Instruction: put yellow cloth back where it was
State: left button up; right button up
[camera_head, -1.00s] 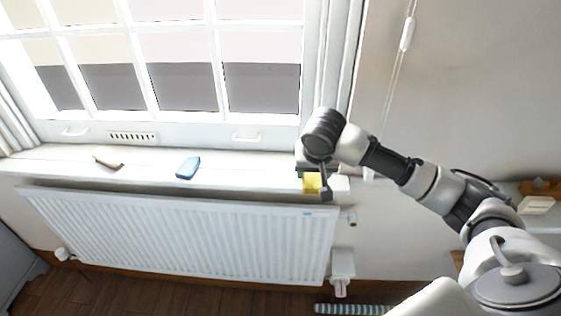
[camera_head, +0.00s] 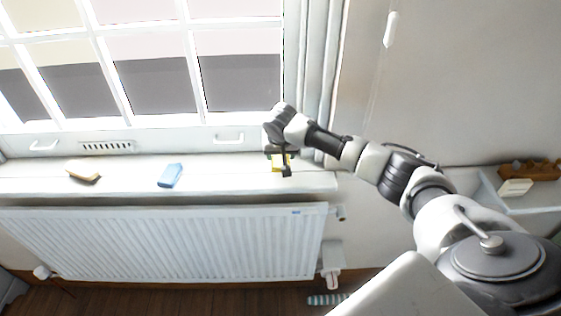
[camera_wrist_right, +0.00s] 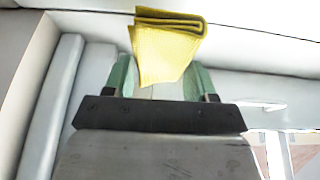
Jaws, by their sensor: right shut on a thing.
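The yellow cloth (camera_wrist_right: 165,50) is folded and held between the green-padded fingers of my right gripper (camera_wrist_right: 160,78) in the right wrist view. In the head view the cloth (camera_head: 279,164) shows as a small yellow patch at my right gripper (camera_head: 281,162). The gripper is at the right end of the white windowsill (camera_head: 225,178). I cannot tell whether the cloth touches the sill. My left gripper is not in view.
A blue cloth or block (camera_head: 170,175) and a tan brush-like object (camera_head: 83,171) lie on the sill to the left. A white radiator (camera_head: 170,243) is below. A shelf (camera_head: 520,198) with a wooden item (camera_head: 535,170) stands at right. The sill between the blue object and gripper is clear.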

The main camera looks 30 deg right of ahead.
aim_at(280, 162)
notch_tip(280, 162, down, 4)
jog(key=shift+w+r+p, duration=0.1)
jog(key=shift+r+p, duration=0.05)
jog(key=shift+p, duration=0.3)
jog(key=shift+f, duration=0.2)
jog(key=o, duration=1)
pick_arm(q)
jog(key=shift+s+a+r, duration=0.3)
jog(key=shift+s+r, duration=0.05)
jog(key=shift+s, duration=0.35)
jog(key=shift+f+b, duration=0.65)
jog(key=shift+b, duration=0.05)
pick_arm(e)
jog(key=v, duration=1.2)
